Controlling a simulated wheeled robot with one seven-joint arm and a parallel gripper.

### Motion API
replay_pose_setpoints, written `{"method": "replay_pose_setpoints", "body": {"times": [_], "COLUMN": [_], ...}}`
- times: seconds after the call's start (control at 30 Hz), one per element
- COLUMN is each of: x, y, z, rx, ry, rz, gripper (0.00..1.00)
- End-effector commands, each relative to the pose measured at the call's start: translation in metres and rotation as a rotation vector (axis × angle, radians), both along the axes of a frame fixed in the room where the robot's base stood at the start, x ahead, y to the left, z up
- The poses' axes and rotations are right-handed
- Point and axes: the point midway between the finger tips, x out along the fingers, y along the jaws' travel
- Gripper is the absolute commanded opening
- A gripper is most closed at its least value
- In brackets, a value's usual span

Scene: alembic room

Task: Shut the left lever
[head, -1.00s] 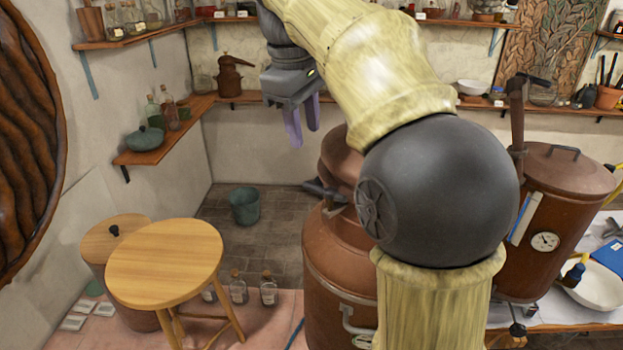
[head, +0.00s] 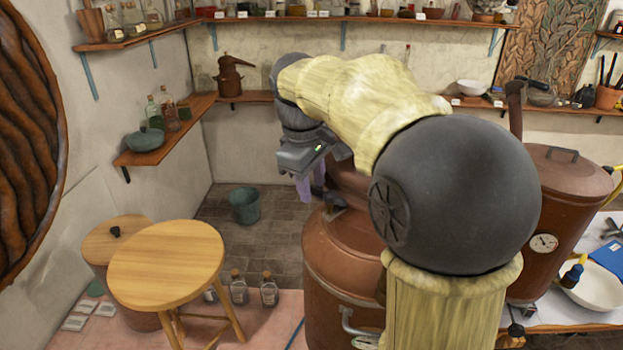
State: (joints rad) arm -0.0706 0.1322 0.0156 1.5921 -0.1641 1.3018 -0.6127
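A large copper still (head: 345,255) stands at the centre, partly hidden behind my arm. A dark lever handle (head: 331,197) sticks out to the left from its upper part, below the copper dome. My gripper (head: 310,188) points down at the left side of the still, close by the lever's outer end. Its two purple fingers look apart, so it seems open. I cannot tell whether a finger touches the lever. The rest of the lever and its pivot are hard to make out behind the gripper and arm.
A second copper vessel (head: 570,205) with a gauge stands at the right. A wooden stool (head: 165,265) and small bottles (head: 240,290) are at the lower left. A green bucket (head: 245,205) is on the floor, with free room around it. Shelves (head: 160,150) line the walls.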

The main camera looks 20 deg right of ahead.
Motion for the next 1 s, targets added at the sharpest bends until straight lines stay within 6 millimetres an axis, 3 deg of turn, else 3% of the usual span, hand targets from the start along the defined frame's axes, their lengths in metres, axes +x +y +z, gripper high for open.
{"method": "replay_pose_setpoints", "body": {"times": [0.17,0.37,0.73,1.0], "x": [0.0001,0.0002,-0.0006,-0.0037], "y": [-0.0001,0.0001,0.0006,0.0031], "z": [-0.0001,0.0001,0.0002,0.0008], "rx": [0.0,0.0,0.0,0.0], "ry": [0.0,0.0,0.0,-0.003], "rz": [0.0,0.0,0.023,0.13], "gripper": [0.36,0.01,0.0,0.0]}}
